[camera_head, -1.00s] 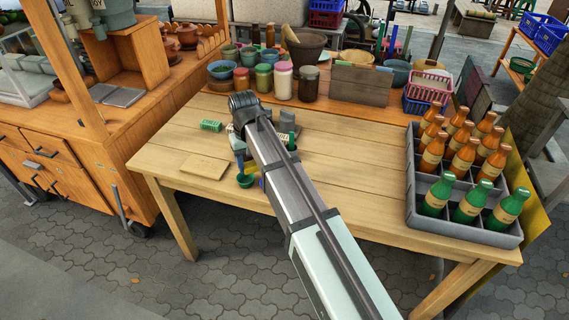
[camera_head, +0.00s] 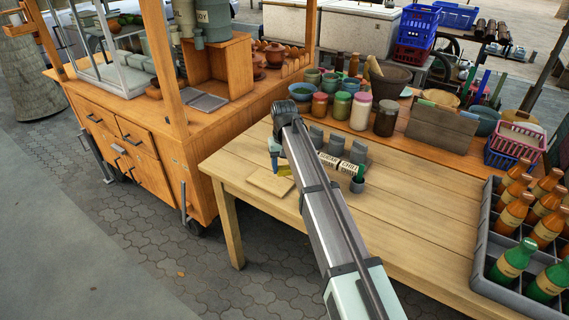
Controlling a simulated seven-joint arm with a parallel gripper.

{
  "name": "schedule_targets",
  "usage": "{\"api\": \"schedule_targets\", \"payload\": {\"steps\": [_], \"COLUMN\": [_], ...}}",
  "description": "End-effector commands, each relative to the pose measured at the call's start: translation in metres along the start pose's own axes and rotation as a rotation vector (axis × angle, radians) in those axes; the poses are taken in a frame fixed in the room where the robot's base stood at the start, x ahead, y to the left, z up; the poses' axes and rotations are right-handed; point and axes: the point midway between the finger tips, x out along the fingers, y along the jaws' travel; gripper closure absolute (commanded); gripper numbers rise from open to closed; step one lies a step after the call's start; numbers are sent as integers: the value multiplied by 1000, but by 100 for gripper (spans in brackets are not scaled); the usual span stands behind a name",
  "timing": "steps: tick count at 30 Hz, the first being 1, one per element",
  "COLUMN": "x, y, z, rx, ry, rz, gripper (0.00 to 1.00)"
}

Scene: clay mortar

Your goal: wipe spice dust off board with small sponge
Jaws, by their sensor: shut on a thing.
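The light wooden board (camera_head: 268,184) lies flat near the table's left front corner. My gripper (camera_head: 279,166) is at the board's upper right edge, partly hidden by my own arm. It is shut on a small yellow piece, which looks like the sponge (camera_head: 285,171), low over or touching the board; I cannot tell which. Any spice dust on the board is too small to make out.
Jars (camera_head: 340,105) and a mortar (camera_head: 388,82) line the back. A bottle crate (camera_head: 487,240) fills the right end. The table's middle front is clear.

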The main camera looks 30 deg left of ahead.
Motion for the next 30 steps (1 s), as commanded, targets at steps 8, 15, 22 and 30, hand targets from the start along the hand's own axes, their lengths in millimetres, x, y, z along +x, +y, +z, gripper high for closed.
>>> {"api": "schedule_targets", "payload": {"steps": [8,15,22,30], "x": [26,47,64,66], "y": [0,0,-8,-25], "z": [0,0,-9,-26], "rx": [0,-1,-2,-1], "ry": [-1,0,1,1], "rz": [0,0,0,0], "gripper": [75,75,79,79]}}
